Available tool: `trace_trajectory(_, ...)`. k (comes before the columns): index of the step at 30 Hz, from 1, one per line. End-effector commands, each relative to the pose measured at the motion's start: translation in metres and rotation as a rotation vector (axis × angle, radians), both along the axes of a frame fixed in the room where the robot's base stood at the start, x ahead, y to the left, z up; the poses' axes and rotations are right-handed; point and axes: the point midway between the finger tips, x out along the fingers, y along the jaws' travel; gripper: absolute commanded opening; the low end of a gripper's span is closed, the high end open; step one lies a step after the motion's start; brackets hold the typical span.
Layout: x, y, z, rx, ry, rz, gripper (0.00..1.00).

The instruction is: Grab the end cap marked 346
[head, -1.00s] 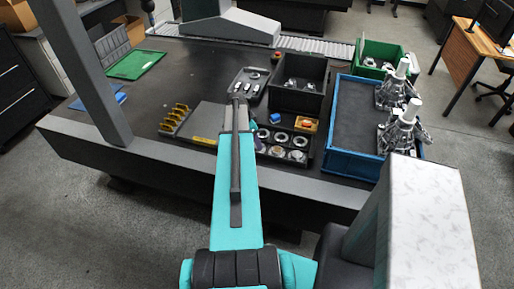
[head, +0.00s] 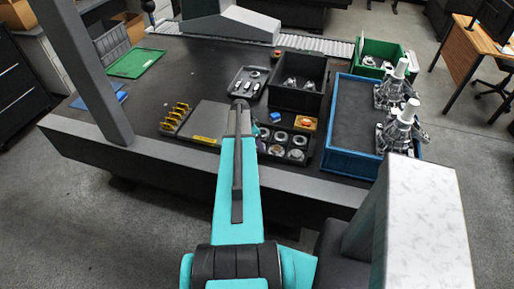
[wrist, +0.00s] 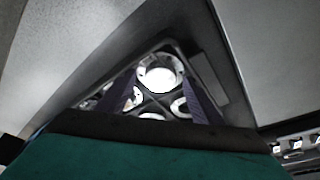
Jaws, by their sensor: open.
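A dark compartment tray (head: 270,157) on the table holds several round, silvery metal parts, among them one ring-like part (head: 298,140). The wrist view shows the tray from above, with a bright round part (wrist: 160,74) in one compartment. No number can be read on any part, so I cannot tell which is the end cap marked 346. My gripper (wrist: 163,100) is open, its two dark purple fingers spread over the tray. The bright round part shows between and beyond the fingertips. The fingers hold nothing that I can see. In the head view my arm mostly hides the gripper.
A grey plate (head: 208,120) with yellow pieces lies left of the tray. A black bin (head: 297,104) and a small tray of parts (head: 238,90) stand behind. A blue crate (head: 350,163) with metal assemblies is at right. The table's left middle is clear.

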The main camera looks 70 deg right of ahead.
Motion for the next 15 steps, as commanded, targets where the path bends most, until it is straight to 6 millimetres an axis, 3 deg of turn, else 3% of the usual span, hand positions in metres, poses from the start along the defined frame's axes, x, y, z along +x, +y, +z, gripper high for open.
trace_trajectory(2, 0.0002, 0.0, 0.0001, 0.0, 0.0, 0.0, 0.59)
trace_trajectory(10, 0.0002, 0.0001, 0.0001, 0.0, 0.0, 0.0, 0.13)
trace_trajectory(15, 0.0003, 0.0, 0.0004, 0.0, 0.0, 0.001, 0.1)
